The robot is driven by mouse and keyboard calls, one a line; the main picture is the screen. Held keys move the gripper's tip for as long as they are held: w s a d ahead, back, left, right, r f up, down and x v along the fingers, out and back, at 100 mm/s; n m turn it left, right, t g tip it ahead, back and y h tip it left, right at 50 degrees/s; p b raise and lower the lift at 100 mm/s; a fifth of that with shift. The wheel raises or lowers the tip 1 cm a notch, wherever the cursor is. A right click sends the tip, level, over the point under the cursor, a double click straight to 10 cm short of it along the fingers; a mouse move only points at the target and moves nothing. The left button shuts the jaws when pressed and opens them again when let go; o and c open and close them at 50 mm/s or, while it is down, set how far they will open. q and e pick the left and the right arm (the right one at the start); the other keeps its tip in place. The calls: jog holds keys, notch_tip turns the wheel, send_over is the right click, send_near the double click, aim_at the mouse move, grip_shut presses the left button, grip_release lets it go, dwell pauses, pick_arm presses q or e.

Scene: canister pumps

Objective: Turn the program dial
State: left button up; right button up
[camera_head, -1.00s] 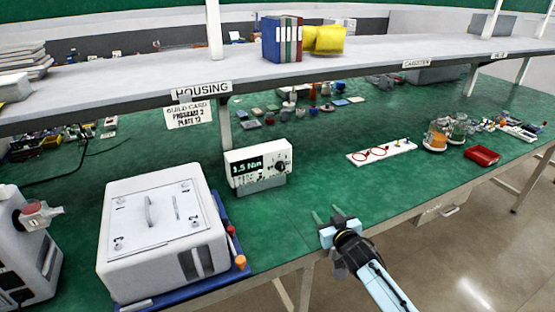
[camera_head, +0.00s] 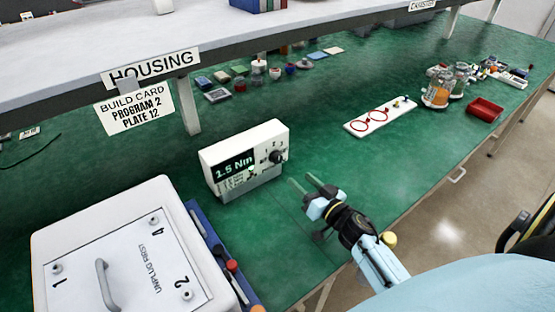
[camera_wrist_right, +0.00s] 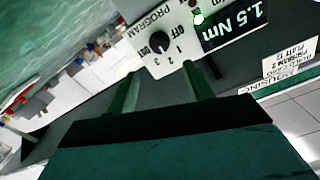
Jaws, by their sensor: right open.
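The program dial (camera_head: 275,157) is a black knob on the right of the white controller box (camera_head: 228,150), with numbers beside it. The box stands on the green bench, and its display reads 1.5 Nm. In the right wrist view the dial (camera_wrist_right: 159,42) is upside down, ringed by OFF, 1, 2 and 3 under the word PROGRAM. My right gripper (camera_head: 307,186) is open and empty, to the right of the box and apart from the dial. Its fingers (camera_wrist_right: 162,90) point toward the box in the wrist view. My left gripper is not in view.
A white housing (camera_head: 160,235) stands at front left, with a blue tray (camera_head: 222,256) beside it. A build card (camera_head: 136,108) reading PROGRAM 2, PLATE 12 hangs from the shelf. A white board with red rings (camera_head: 380,117) lies at right. The bench between is clear.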

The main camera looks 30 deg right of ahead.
aim_at(279, 159)
jog(key=w+b, duration=0.1)
jog(key=w, duration=0.2)
jog(key=w+b, duration=0.1)
jog(key=w, duration=0.2)
jog(key=w+b, duration=0.1)
jog(key=w, duration=0.2)
jog(key=shift+w+a+f, duration=0.1)
jog(key=shift+w+a, duration=0.05)
jog(key=shift+a, duration=0.2)
jog(key=shift+w, duration=0.6)
jog(key=c, duration=1)
jog(key=shift+o, duration=0.2)
